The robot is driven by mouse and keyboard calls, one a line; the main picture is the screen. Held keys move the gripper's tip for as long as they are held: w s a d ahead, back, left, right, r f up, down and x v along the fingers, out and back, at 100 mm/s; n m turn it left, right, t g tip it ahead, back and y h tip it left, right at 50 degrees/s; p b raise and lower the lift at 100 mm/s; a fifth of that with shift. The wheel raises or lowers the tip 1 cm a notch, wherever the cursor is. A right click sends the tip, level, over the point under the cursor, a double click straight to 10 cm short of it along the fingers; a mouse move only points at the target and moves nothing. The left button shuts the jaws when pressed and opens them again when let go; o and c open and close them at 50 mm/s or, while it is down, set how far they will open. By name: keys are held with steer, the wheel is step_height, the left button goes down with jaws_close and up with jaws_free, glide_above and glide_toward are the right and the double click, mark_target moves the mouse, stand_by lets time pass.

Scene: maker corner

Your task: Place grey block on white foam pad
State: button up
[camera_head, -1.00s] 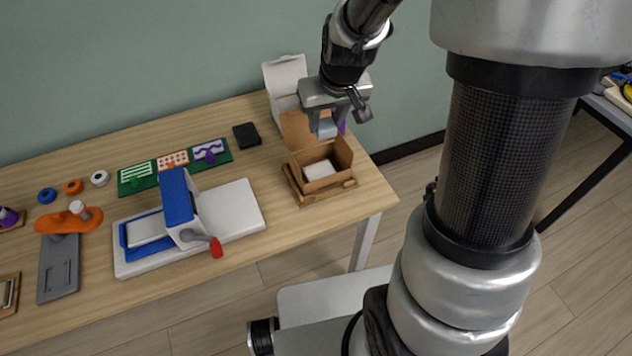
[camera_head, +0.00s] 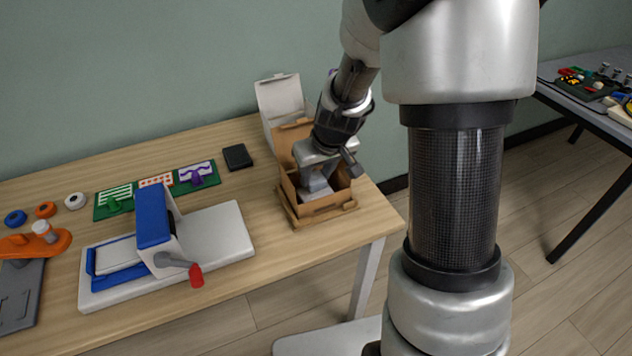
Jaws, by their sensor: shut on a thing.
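My gripper (camera_head: 317,186) reaches down into an open brown cardboard box (camera_head: 325,207) at the right end of the wooden table. It is shut on the grey block (camera_head: 317,194), which is low inside the box, between its walls. The white foam pad lies in the bottom of this box in the earlier frame; now my gripper, the block and the front wall hide it. I cannot tell whether the block touches the pad.
A white open box (camera_head: 281,98) stands behind the cardboard box. A black item (camera_head: 237,157) lies to the left. A white-and-blue press with a red-tipped handle (camera_head: 154,235) and green boards (camera_head: 113,202) are further left. The table's right edge is close to the box.

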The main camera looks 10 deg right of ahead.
steer(key=shift+f, duration=0.9)
steer(key=shift+f, duration=0.15)
steer(key=o, duration=1)
steer(key=shift+o, duration=0.2)
